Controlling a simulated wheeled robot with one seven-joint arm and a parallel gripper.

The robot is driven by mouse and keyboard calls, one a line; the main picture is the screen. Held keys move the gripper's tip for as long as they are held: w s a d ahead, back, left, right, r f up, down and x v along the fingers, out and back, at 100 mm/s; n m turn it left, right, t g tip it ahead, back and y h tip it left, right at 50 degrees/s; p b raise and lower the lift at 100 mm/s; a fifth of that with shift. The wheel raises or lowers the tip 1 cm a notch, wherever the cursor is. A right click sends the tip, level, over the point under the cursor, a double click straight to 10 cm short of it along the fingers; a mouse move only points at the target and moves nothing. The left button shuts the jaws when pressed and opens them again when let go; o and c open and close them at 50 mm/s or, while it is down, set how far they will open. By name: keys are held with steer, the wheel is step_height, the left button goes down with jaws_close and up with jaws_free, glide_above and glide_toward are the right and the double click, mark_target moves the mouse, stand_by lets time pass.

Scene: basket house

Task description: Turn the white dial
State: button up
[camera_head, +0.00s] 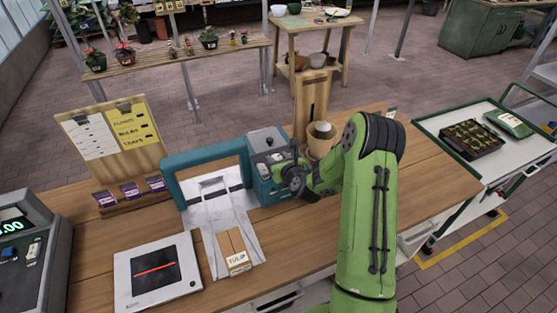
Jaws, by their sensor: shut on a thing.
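A teal machine (177,182) with a grey top stands on the wooden counter. A white plastic bag hangs open in its frame. My green arm reaches in from the front right. My gripper (272,169) is at the front face of the machine's right-hand box, shut on the white dial there. The gripper and wrist cover most of this face, so the dial itself and its angle cannot be made out.
On the counter (420,190), a small TULIP box (234,252) lies on the bag, with a flat scanner (157,272) to the left. A sign board (112,150) stands behind left. A tan pot (321,143) stands close behind my wrist. A tray cart (440,125) is at right.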

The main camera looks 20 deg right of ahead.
steer(key=shift+d+f, duration=0.1)
steer(key=shift+d+n+y+b, duration=0.15)
steer(key=shift+n+y+b, duration=0.85)
steer(key=shift+y+b, duration=0.15)
steer(key=n+y, duration=0.2)
steer(key=y, duration=0.1)
steer(key=shift+w+d+n+g, duration=0.1)
steer(key=shift+d+n+g, duration=0.1)
steer(key=shift+n+g, duration=0.2)
steer(key=n+g+y, duration=0.2)
steer(key=n+y, duration=0.1)
steer(key=n+y+p, duration=0.1)
steer(key=shift+w+d+g+y, duration=0.2)
steer(key=shift+d+g+y, duration=0.1)
steer(key=shift+g, duration=0.1)
steer(key=n+g+y, duration=0.1)
steer(key=n+g, duration=0.1)
steer(key=shift+w+n+y+b, duration=0.15)
steer(key=shift+n+y+b, duration=0.15)
steer(key=shift+n+y, duration=0.1)
steer(key=shift+w+d+n+g+y+b, duration=0.1)
steer(key=shift+n+g+y+b, duration=0.55)
steer(key=shift+n+g, duration=0.4)
steer(key=shift+g, duration=0.35)
steer(key=o, duration=1)
